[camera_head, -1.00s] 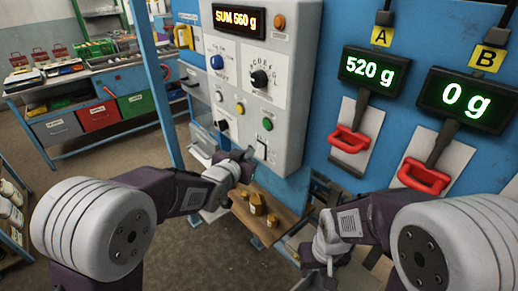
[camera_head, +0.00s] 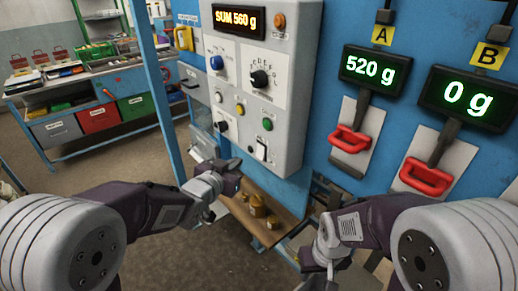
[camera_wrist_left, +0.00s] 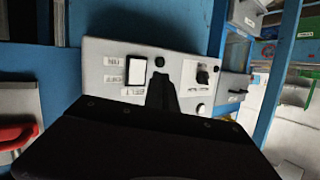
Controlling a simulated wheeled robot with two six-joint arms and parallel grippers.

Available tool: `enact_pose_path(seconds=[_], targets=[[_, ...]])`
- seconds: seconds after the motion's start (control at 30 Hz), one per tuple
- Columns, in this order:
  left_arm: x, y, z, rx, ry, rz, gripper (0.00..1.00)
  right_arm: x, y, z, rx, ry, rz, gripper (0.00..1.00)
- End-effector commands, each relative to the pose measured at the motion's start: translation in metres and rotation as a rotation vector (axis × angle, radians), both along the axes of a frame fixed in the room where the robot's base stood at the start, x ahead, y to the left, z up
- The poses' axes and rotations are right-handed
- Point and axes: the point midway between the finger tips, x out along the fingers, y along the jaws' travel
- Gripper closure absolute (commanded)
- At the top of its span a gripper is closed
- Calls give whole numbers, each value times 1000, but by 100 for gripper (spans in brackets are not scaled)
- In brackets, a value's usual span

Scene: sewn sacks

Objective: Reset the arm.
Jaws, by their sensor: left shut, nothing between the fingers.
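My left gripper (camera_head: 232,168) is shut and empty, in front of the lower left of the grey control box (camera_head: 297,110). In the left wrist view its dark fingers (camera_wrist_left: 161,82) lie together, with the box face and its black-and-white rocker switch (camera_wrist_left: 136,72) behind them. In the head view the rocker switch (camera_head: 261,150) is right of the gripper and apart from it. My right gripper (camera_head: 328,262) hangs low at the bottom centre; its fingers are too unclear to tell their state.
The box display (camera_head: 240,19) reads SUM 560 g. Scale A (camera_head: 375,69) reads 520 g and scale B (camera_head: 467,99) reads 0 g, each above a red handle. Several small brass weights (camera_head: 256,207) stand on a wooden shelf. A workbench with bins (camera_head: 96,118) is at the left.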

Motion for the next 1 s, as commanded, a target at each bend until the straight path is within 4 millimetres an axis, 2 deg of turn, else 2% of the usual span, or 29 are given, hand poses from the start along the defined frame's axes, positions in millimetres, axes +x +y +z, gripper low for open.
enact_pose_path(seconds=[0.17, 0.23, 0.27, 0.33, 0.37, 0.4, 0.47, 0.5, 0.6, 0.7, 0.8, 0.9, 1.0], targets=[[1, 3, 1, 0, -1, 7, 100, 0, 0, 0, 0, 0, 0, 64], [6, 23, 9, -4, -16, 48, 100, 0, 0, 0, 0, 0, 0, 64], [6, 39, 11, -8, -17, 83, 100, 0, 0, 0, 0, 0, 0, 64], [-7, 82, -16, 6, 95, 194, 100, 0, 0, 0, 0, 0, 0, 64], [-17, 99, -33, 17, 170, 245, 100, 0, 0, 0, 0, 0, 0, 64], [-36, 120, -59, 34, 282, 307, 100, 0, 0, 0, 0, 0, 0, 64], [-71, 144, -96, 55, 456, 386, 100, 0, 0, 0, 0, 0, 0, 64], [-97, 154, -117, 66, 573, 426, 100, 0, 0, 0, 0, 0, 0, 64], [-162, 165, -157, 89, 837, 487, 100, 0, 0, 0, 0, 0, 0, 64], [-212, 164, -178, 113, 1034, 503, 100, 0, 0, 0, 0, 0, 0, 64], [-240, 162, -185, 128, 1148, 506, 100, 0, 0, 0, 0, 0, 0, 64], [-250, 161, -186, 140, 1186, 501, 100, 0, 0, 0, 0, 0, 0, 64], [-250, 161, -186, 141, 1186, 500, 100, 0, 0, 0, 0, 0, 0, 64]])
